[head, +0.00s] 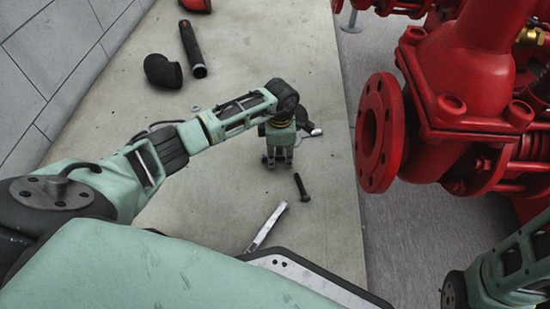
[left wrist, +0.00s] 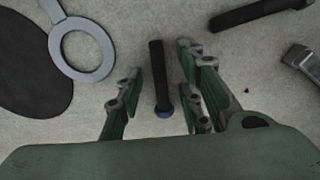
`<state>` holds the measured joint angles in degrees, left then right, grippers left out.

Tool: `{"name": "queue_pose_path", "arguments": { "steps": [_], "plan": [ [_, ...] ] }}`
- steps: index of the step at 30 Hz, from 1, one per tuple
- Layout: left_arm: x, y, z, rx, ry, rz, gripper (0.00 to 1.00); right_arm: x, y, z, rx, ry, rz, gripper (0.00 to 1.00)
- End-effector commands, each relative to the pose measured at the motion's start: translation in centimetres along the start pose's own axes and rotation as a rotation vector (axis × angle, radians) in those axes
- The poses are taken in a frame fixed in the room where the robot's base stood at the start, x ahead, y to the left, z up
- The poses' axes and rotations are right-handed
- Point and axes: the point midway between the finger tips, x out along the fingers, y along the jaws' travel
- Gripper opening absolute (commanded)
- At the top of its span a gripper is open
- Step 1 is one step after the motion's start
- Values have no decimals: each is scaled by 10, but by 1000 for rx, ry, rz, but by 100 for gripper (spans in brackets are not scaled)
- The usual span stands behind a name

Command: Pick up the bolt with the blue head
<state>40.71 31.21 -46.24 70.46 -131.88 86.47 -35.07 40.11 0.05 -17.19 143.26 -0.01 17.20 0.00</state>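The bolt with the blue head (left wrist: 159,80) lies on the floor in the left wrist view. Its dark shaft points up the picture and its blue head is at the lower end. My left gripper (left wrist: 160,70) is open, with fingers on either side of the bolt and visible gaps between. In the head view my left gripper (head: 278,157) points down at the slab, and I cannot make out the blue-headed bolt there. My right arm shows at the lower right edge, but its gripper is not in view.
A black bolt (head: 301,187) and a wrench (head: 266,227) lie nearer me. A grey ring (left wrist: 80,48) and dark disc (left wrist: 30,70) lie beside the gripper. A black pipe (head: 192,48) and elbow (head: 162,71) lie farther off. Red pump flanges (head: 380,132) stand at right.

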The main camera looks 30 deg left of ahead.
Motion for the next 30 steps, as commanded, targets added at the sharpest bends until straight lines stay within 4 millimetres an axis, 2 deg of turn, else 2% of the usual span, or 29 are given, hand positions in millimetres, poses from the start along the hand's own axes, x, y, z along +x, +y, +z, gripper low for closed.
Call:
{"name": "queue_pose_path", "arguments": {
  "steps": [6, 17, 30],
  "plan": [
    [2, 0, 0, 0, 0, 1, 32, 0, 0, 0, 0, 0, 0, 30],
    [3, 0, 0, -1, 0, 0, 1, 0, 0, 0, 0, 0, 0, 30],
    [2, 0, 0, -1, 0, 1, 0, 0, 0, 0, 0, 0, 0, 30]
  ]
}}
